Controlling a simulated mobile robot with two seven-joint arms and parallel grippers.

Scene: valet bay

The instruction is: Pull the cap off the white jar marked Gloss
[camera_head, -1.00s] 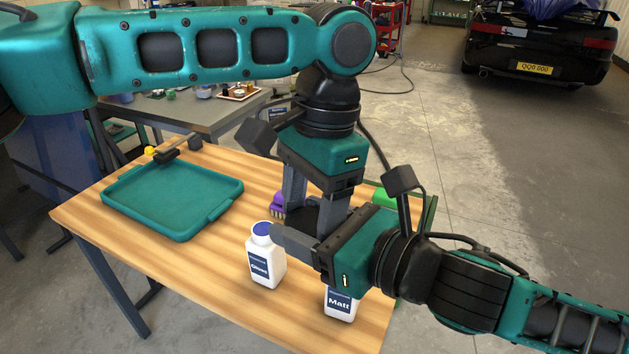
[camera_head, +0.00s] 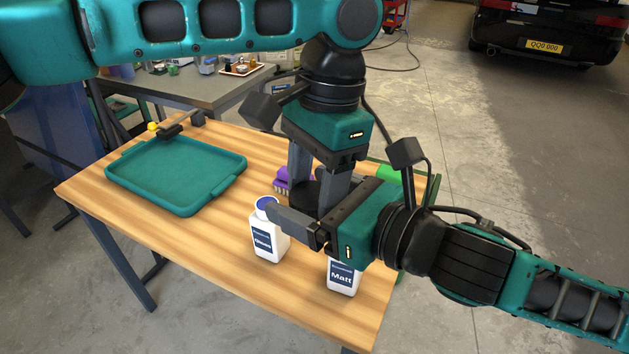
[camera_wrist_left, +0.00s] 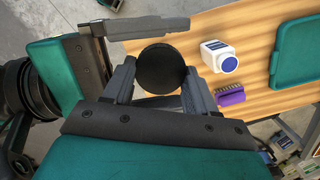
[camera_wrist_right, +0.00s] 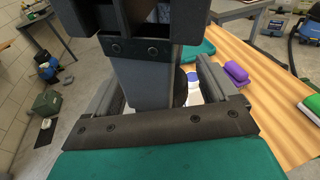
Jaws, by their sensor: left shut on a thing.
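The white jar marked Gloss (camera_head: 268,243) stands upright on the wooden table with its blue cap (camera_head: 266,203) on. My right gripper (camera_head: 290,222) comes in from the right; one finger reaches close to the cap, and I cannot tell whether it touches. In the right wrist view its fingers are apart, with a white, blue-capped jar (camera_wrist_right: 194,92) partly hidden beyond them. My left gripper (camera_head: 318,192) is shut on a round black thing (camera_wrist_left: 161,68), held upright of the jar's right side. In the left wrist view a white jar (camera_wrist_left: 213,51) with a blue cap stands apart from it.
A second white jar, marked Matt (camera_head: 342,280), stands to the right, partly under my right gripper. A purple brush (camera_head: 282,178) and a green item (camera_head: 388,176) lie behind. A teal tray (camera_head: 175,175) lies at the left. The front left of the table is clear.

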